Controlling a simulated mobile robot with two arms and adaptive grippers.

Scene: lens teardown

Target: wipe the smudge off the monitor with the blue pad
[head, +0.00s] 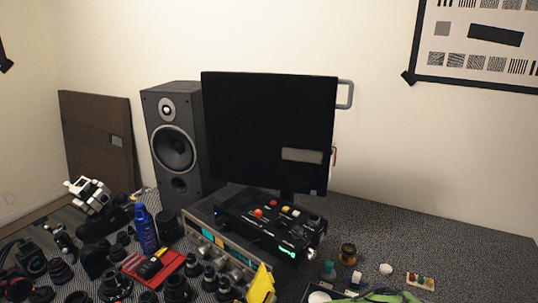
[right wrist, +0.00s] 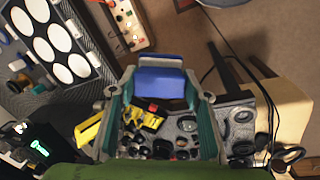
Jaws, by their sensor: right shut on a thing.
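The monitor (head: 268,120) stands upright at the back of the desk, its screen black. A pale grey rectangular smudge (head: 302,156) lies on the lower right part of the screen. In the right wrist view my right gripper (right wrist: 160,84) is shut on the blue pad (right wrist: 160,88), which sits crosswise between its fingertips. The monitor cannot be made out in that view, so I cannot tell how far the pad is from it.
A tall speaker (head: 172,145) stands left of the monitor. A black control box (head: 272,222) with lit buttons sits in front of it. Several lenses, a blue bottle (head: 146,229) and a red tray (head: 160,270) crowd the front left. The desk right of the monitor (head: 440,235) is mostly clear.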

